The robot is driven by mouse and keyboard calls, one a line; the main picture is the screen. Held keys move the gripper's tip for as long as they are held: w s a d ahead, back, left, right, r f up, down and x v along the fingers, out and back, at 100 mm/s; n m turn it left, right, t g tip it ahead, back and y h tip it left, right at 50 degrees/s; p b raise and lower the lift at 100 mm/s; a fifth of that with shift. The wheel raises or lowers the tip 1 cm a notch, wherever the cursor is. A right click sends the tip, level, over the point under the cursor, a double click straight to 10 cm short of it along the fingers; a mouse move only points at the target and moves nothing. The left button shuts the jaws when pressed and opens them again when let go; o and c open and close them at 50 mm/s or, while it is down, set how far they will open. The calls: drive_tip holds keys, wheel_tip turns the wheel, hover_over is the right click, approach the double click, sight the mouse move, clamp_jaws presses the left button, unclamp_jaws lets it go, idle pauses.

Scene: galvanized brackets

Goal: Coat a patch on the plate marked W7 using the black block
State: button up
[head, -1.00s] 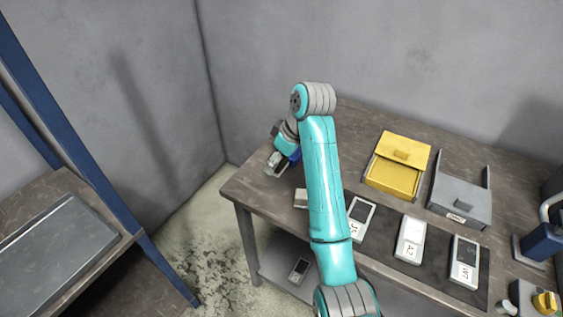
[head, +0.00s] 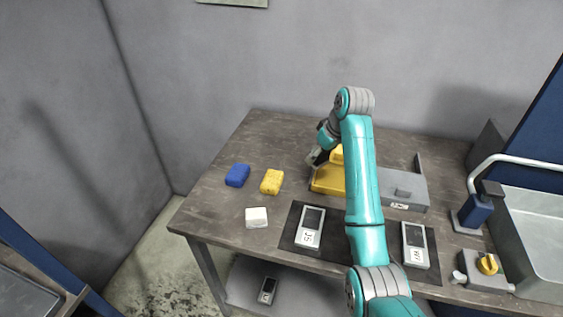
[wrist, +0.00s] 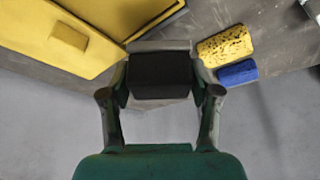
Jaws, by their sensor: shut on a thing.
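My gripper (wrist: 160,78) is shut on the black block (wrist: 159,70), which sits between its two fingers in the wrist view. In the head view my gripper (head: 316,160) is above the back of the table, at the left edge of the yellow box. The plate marked W7 (head: 416,262) lies on the dark mat (head: 338,252) at the front right of the table, to the right of my arm. It is pale with a dark panel. My gripper is well away from it.
A plate that seems marked J5 (head: 309,240) lies left of my arm. A blue block (head: 237,175), a yellow sponge (head: 272,181) and a white block (head: 256,217) lie at the left. The yellow box (head: 327,181) and grey box (head: 405,190) stand behind; a sink (head: 535,235) is right.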

drive_tip(key=m, duration=0.2)
hover_over(335, 174)
drive_tip(key=s, duration=0.1)
drive_tip(key=shift+t, duration=0.3)
drive_tip(key=shift+d+f, duration=0.15)
drive_tip(key=shift+f, duration=1.35)
drive_tip(key=shift+d+f, duration=0.1)
drive_tip(key=shift+f, duration=1.4)
drive_tip(key=shift+f+h, duration=0.3)
drive_tip(key=shift+f, duration=0.3)
wheel_tip(335, 174, up, 7)
idle(0.4)
idle(0.6)
